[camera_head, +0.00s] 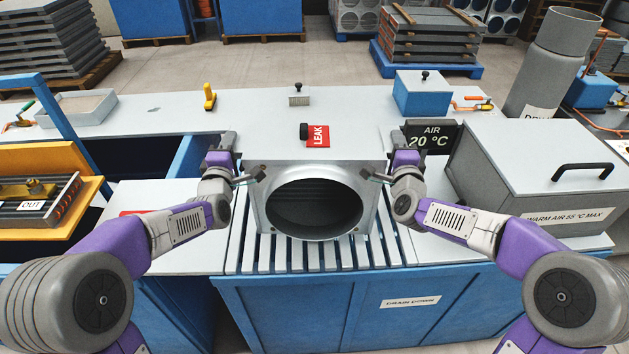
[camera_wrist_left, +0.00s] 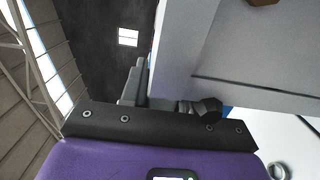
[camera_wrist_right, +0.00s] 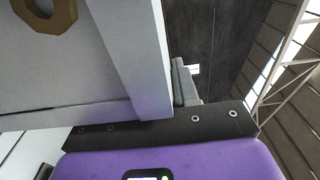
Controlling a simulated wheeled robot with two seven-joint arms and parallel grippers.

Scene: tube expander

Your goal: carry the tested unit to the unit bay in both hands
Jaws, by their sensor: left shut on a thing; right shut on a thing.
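The tested unit is a light grey box (camera_head: 259,207) with a large round opening facing me, in the middle of the head view. It is upright over a slatted drain-down rack (camera_head: 240,250); I cannot tell whether it touches the slats. My left gripper (camera_head: 250,177) is shut on its left side, and my right gripper (camera_head: 378,177) is shut on its right side. The wrist views show grey unit walls close to the left (camera_wrist_left: 250,45) and right (camera_wrist_right: 60,70) jaws. A red LEAK tag (camera_head: 317,136) shows just beyond the opening. No unit bay is identifiable.
A grey box marked warm air (camera_head: 510,165) stands to the right, with an AIR 20 °C sign (camera_head: 431,135) beside it. A blue box (camera_head: 421,95) and a yellow handled tool (camera_head: 209,97) stand behind.

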